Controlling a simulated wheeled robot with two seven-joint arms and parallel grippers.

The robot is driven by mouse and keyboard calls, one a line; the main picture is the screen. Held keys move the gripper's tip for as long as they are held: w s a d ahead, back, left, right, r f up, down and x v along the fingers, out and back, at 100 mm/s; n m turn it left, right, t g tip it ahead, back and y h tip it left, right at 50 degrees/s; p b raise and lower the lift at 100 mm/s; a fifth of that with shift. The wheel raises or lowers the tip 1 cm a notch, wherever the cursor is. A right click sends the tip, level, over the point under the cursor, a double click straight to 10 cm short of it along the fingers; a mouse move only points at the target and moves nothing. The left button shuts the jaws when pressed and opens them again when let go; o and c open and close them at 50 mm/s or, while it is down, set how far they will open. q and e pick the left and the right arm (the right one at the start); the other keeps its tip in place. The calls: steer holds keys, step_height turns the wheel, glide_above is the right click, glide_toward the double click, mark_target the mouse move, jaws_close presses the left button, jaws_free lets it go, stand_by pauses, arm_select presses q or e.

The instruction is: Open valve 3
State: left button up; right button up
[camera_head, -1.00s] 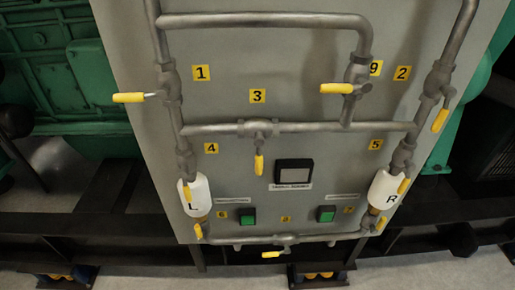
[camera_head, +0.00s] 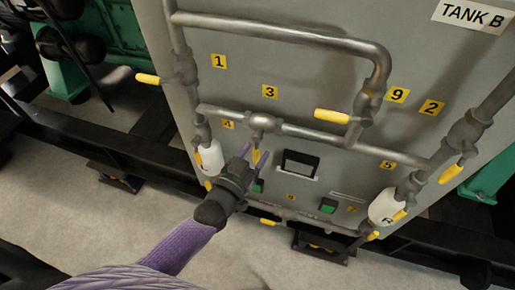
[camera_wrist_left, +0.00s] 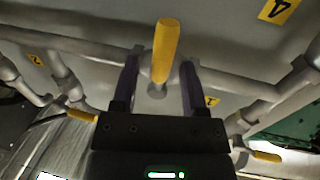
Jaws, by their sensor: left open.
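Valve 3 (camera_head: 263,122) sits on the horizontal pipe, under the yellow label 3 (camera_head: 269,91). Its yellow handle (camera_head: 256,157) hangs down, across the pipe. My left gripper (camera_head: 254,153) is open in front of the panel, with its fingers on either side of the handle. In the left wrist view the handle (camera_wrist_left: 165,50) shows between and beyond the two dark fingers (camera_wrist_left: 159,75); neither finger is seen closed on it. The wrist partly hides the panel below the valve. My right gripper is not in view.
The grey panel (camera_head: 235,35) carries other yellow-handled valves, including one by label 1 (camera_head: 219,61) and one by label 9 (camera_head: 397,95). A dark display (camera_head: 299,164) and a green button (camera_head: 328,205) are right of my gripper. Dark rails run along the floor.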

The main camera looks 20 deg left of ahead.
arm_select(q)
steer(key=shift+w+d, duration=0.1)
steer(key=shift+w, duration=0.55)
steer(key=shift+c, duration=0.3)
jaws_close()
stand_by(0.6)
